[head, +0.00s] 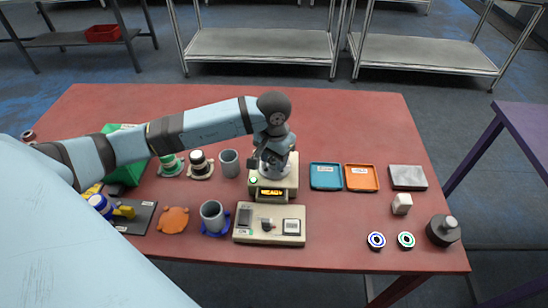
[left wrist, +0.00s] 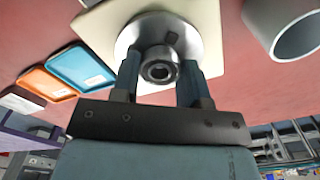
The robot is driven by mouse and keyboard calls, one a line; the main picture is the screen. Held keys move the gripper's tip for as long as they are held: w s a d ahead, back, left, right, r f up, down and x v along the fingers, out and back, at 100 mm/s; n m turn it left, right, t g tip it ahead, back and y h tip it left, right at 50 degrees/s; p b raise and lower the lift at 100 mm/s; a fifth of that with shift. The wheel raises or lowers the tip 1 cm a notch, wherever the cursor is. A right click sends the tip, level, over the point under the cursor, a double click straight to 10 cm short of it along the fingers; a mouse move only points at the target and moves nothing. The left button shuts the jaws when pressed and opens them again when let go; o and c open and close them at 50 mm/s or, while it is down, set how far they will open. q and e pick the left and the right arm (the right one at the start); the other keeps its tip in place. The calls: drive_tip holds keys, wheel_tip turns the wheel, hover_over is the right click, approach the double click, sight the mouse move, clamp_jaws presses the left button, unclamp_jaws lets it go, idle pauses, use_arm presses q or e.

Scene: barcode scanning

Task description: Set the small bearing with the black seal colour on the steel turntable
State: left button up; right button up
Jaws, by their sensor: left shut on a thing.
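My left gripper (head: 268,163) reaches over the steel turntable (head: 279,172) on the beige scanner unit, whose display is lit and reads READY. In the left wrist view the two fingers (left wrist: 160,78) are shut on a small bearing with a black seal (left wrist: 160,65). The bearing is in front of the round steel turntable (left wrist: 192,36), within its outline. I cannot tell whether it touches the plate. In the head view the gripper hides the bearing and part of the turntable. My right gripper is not in view.
Bearings with blue (head: 376,240) and green (head: 405,240) seals lie at the right front. Blue (head: 326,177) and orange (head: 361,178) trays stand right of the scanner. A grey cup (head: 229,163) stands close on its left. A beige control box (head: 269,236) lies in front.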

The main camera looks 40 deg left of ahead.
sight(274, 161)
use_arm(q)
drive_tip(key=o, duration=1)
drive_tip(key=shift+r+p, duration=0.45)
drive_tip(key=shift+p, duration=0.1)
wheel_tip(274, 161, up, 12)
drive_tip(key=shift+r, duration=0.2)
